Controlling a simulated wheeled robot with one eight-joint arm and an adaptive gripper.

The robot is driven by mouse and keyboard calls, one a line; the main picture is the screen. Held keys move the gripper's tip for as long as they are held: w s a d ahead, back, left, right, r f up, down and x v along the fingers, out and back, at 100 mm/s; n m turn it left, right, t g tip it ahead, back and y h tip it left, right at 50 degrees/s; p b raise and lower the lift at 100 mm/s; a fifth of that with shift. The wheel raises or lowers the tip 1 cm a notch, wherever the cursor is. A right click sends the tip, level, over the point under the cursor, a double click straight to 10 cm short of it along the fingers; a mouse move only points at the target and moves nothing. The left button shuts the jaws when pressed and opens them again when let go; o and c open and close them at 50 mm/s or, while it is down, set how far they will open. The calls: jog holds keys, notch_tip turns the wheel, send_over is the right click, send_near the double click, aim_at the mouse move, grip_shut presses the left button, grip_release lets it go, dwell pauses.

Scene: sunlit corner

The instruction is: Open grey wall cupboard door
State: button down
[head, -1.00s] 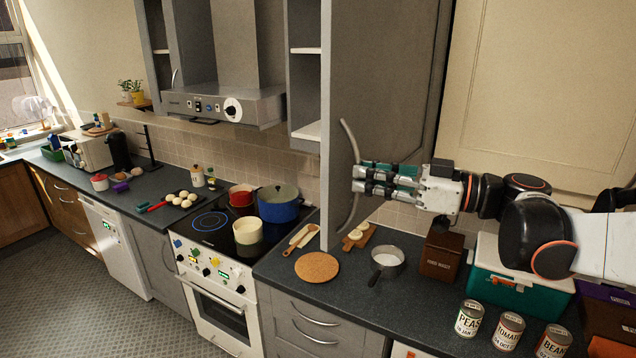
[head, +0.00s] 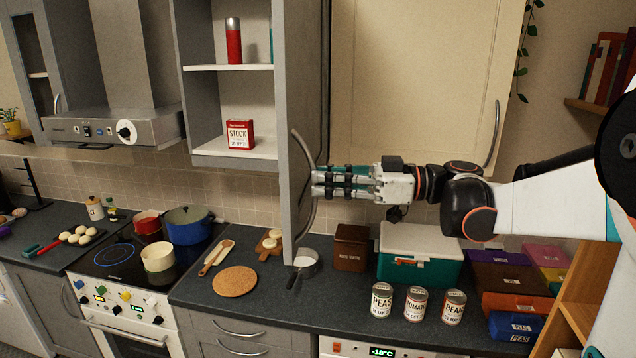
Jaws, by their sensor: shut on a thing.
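The grey wall cupboard door (head: 301,100) stands swung open, seen nearly edge-on, to the right of its cupboard. The door's long curved handle (head: 313,214) is on the face towards my arm. My gripper (head: 318,182) reaches in from the right, level, with its fingers shut on this handle about midway down. The fingertips partly hide the handle there.
A cream cupboard door (head: 415,75) is behind my arm. Below on the worktop are a saucepan (head: 305,262), a brown canister (head: 351,247), a green-and-white cool box (head: 420,254) and several tins (head: 416,304). A cork mat (head: 235,281) lies left of the saucepan.

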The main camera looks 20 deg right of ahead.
jog(key=c, duration=1.8)
grip_release()
jog(key=shift+w+d+r, duration=0.25)
jog(key=shift+w+d, duration=0.05)
jog(key=shift+w, duration=0.05)
jog(key=shift+o, duration=1)
jog(key=shift+w+d+f, duration=0.3)
jog(key=shift+w+d, duration=0.05)
jog(key=shift+w, duration=0.25)
jog(key=s+v, duration=0.1)
jog(key=v, duration=1.1)
jog(key=shift+a, duration=0.3)
jog(key=shift+a, duration=0.1)
